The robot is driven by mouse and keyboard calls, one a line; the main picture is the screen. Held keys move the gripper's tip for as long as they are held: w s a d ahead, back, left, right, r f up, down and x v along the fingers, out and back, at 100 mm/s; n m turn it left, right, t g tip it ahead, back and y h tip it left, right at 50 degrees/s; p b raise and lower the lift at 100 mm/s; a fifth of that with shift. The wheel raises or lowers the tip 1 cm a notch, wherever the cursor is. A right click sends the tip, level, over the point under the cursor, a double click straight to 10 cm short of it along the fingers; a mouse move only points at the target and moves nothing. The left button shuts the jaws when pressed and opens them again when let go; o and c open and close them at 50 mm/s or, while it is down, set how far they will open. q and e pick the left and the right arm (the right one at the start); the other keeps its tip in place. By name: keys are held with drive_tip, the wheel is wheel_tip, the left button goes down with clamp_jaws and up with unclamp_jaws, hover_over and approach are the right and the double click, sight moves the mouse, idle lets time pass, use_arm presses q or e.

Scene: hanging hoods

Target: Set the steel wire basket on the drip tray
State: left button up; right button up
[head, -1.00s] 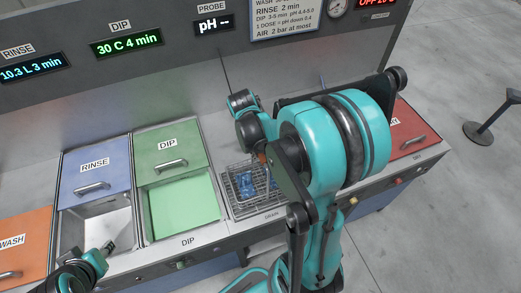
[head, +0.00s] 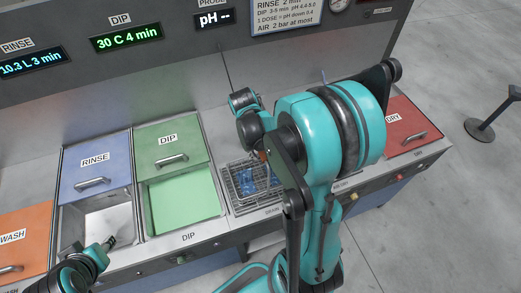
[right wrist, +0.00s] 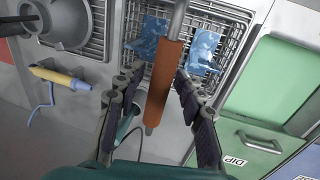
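The steel wire basket (head: 237,170), with blue pieces inside, stands on the drip tray (head: 262,209) in the front strip marked DRAIN. My right arm hides its right side. In the right wrist view, the basket (right wrist: 233,32) is seen from above with two blue pieces in it. Its orange-brown handle grip (right wrist: 163,85) lies between the fingers of my right gripper (right wrist: 158,76). The fingers are spread, with a gap visible on the left side of the grip. In the head view, the right fingertips are hidden behind my arm. My left gripper (head: 108,243) is at the lower left, away from the basket.
The open green DIP basin (head: 183,203) is left of the tray, and the open steel RINSE basin (head: 105,218) is further left. The red DRY lid (head: 405,127) is at the right.

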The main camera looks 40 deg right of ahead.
wheel_tip(320, 180, up, 11)
drive_tip(key=a+p, duration=0.2)
drive_tip(key=s+a+r+n+t+y, duration=0.1)
drive_tip(key=s+a+t, duration=0.1)
drive_tip(key=a+t, duration=0.2)
drive_tip(key=s+a+r+n+t+y, duration=0.1)
drive_tip(key=s+a+r+n+t, duration=0.1)
drive_tip(key=a, duration=0.8)
drive_tip(key=shift+s+a+n+t, duration=0.25)
drive_tip(key=shift+s+t, duration=0.35)
drive_tip(key=shift+t, duration=0.3)
drive_tip(key=shift+d, duration=0.1)
wheel_tip(320, 180, down, 18)
drive_tip(key=b, duration=1.8)
drive_tip(key=shift+f+b, duration=0.2)
drive_tip(key=shift+b, duration=0.1)
